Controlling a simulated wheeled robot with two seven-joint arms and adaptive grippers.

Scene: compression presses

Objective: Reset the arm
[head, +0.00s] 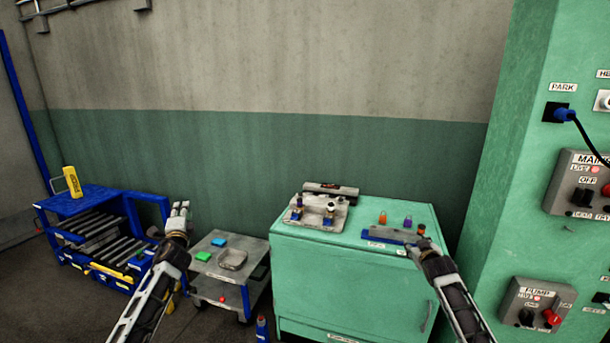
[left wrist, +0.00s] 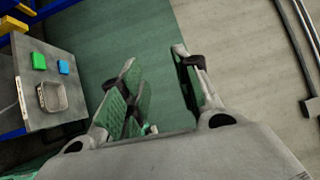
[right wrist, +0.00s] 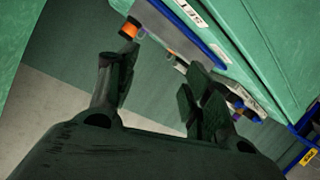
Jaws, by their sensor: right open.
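My left gripper (head: 180,212) is raised in front of the wall, above the left edge of the small grey cart. In the left wrist view its two fingers (left wrist: 160,92) stand apart with nothing between them. My right gripper (head: 420,246) is at the right front part of the green cabinet top, beside a blue-edged grey fixture (head: 392,236). In the right wrist view its fingers (right wrist: 160,95) are apart and empty. I cannot tell in the head view whether the right gripper touches the fixture.
The green cabinet (head: 350,270) bears a metal press fixture (head: 318,212) and small orange and purple items (head: 407,221). The grey cart (head: 215,268) holds a green block, a blue block and a tray (head: 232,260). A blue rack (head: 85,205) stands left; a switch cabinet (head: 540,220) stands right.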

